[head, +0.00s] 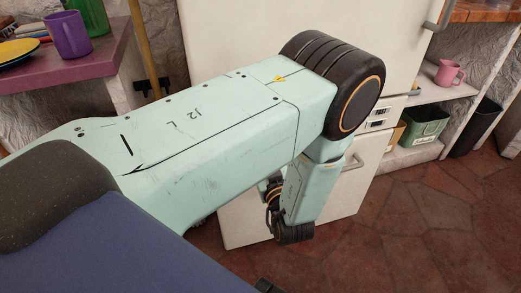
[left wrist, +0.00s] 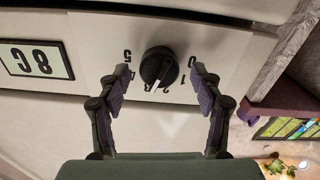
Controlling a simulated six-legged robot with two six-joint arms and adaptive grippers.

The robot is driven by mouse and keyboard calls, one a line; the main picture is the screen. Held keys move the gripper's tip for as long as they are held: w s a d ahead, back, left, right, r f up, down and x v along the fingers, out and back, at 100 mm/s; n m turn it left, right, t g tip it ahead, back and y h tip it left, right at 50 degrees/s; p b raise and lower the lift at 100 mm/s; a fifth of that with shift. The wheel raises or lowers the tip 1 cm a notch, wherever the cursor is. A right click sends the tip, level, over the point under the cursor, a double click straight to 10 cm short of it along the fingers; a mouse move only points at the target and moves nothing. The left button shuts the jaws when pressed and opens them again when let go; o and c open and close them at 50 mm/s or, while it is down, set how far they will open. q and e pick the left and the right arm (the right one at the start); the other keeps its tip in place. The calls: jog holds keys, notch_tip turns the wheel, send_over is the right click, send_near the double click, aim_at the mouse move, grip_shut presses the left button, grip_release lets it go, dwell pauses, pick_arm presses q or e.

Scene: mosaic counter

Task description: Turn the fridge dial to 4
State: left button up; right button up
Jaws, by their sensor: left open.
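The black fridge dial (left wrist: 159,66) shows upside down in the left wrist view, on a pale panel with numbers around it. Its white pointer points between 2 and 3, closer to 3. My left gripper (left wrist: 160,78) is open, with one finger on each side of the dial. I see gaps between fingers and knob. In the head view the white fridge (head: 240,35) stands behind my left arm, which hides the dial. My right gripper is not in view.
A display (left wrist: 36,61) sits beside the dial. The fridge's lower handle (head: 353,162) sticks out. On the right, shelves hold a pink jug (head: 448,72) and a green bin (head: 424,126). A purple counter with a purple mug (head: 67,34) is at left. The tiled floor is clear at lower right.

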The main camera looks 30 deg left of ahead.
pick_arm(q)
jog(key=shift+w+f, duration=0.1)
jog(key=shift+w, duration=0.05)
jog(key=shift+c, duration=2.2)
jog(key=c, duration=0.7)
